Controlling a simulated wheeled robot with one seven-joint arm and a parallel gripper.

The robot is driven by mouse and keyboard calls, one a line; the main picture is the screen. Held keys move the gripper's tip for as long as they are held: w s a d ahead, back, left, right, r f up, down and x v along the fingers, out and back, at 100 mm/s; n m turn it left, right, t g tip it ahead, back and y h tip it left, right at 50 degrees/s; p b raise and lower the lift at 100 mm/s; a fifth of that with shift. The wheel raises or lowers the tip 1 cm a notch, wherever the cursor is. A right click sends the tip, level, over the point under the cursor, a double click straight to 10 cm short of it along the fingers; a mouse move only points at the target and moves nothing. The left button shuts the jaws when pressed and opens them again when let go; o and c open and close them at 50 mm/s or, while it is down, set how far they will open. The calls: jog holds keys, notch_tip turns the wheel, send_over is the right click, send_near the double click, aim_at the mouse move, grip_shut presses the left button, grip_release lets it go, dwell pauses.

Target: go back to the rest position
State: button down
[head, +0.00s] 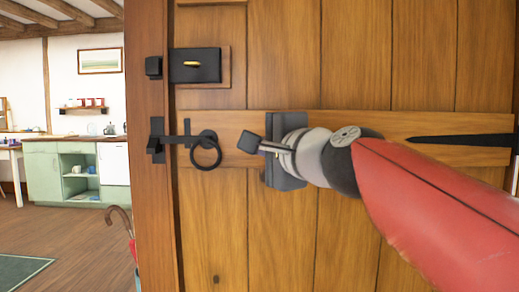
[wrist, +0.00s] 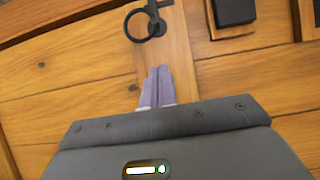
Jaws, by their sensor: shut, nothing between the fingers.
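My gripper (head: 262,147) is in front of the plank door, just right of the black ring handle (head: 207,153). Its fingers are together with nothing between them. The wrist view shows the shut fingers (wrist: 156,86) pointing toward the ring handle (wrist: 146,22), with a gap in the picture between them and the ring. My red arm reaches in from the lower right in the head view. Whether the fingertips touch the door is hard to tell.
The wooden door (head: 345,235) fills the middle and right. A black lock box (head: 195,65) sits above the ring. Left of the wooden post (head: 150,220) are a green cabinet (head: 45,175), an umbrella handle (head: 120,215), a rug (head: 22,270) and open floor.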

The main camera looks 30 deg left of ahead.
jog(key=shift+s+d, duration=0.25)
jog(key=shift+s, duration=0.1)
jog(key=d+f+n+h, duration=0.4)
jog(key=d+f+h, duration=0.5)
jog(key=d+f, duration=1.05)
jog(key=s+d+f+n+g+h, duration=0.1)
jog(key=s+d+f+h, duration=0.2)
jog(key=s+d+f, duration=0.3)
jog(key=s+d+f+g+h+p, duration=0.1)
jog(key=s+d+f, duration=0.5)
jog(key=d+f, duration=0.6)
jog(key=d+g+h, duration=0.1)
jog(key=d+h, duration=0.1)
jog(key=d, duration=0.2)
jog(key=shift+f+n+h, duration=0.2)
jog(key=shift+n+h, duration=0.2)
